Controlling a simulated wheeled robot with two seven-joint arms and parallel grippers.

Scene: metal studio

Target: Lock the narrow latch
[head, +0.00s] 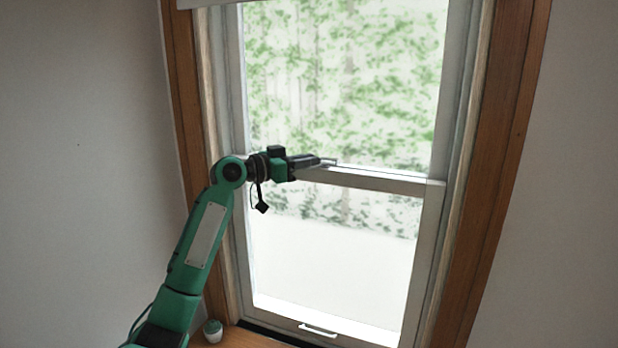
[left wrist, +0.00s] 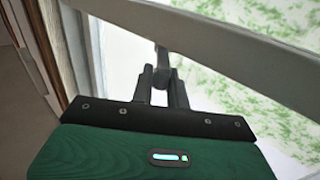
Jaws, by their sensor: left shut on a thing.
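The narrow latch (head: 330,161) is a small metal piece on the middle rail of the window. My left gripper (head: 316,161) reaches it from the left and is shut on it. In the left wrist view the two dark fingers (left wrist: 163,82) close around the latch's thin grey lever (left wrist: 162,54), which sticks out toward the rail. The fingers hide part of the latch, so I cannot tell its exact angle. My right gripper is not in view.
The window (head: 345,110) has a white frame and brown wooden trim (head: 500,130). A handle (head: 318,330) sits on the bottom rail. The space right of my arm is free.

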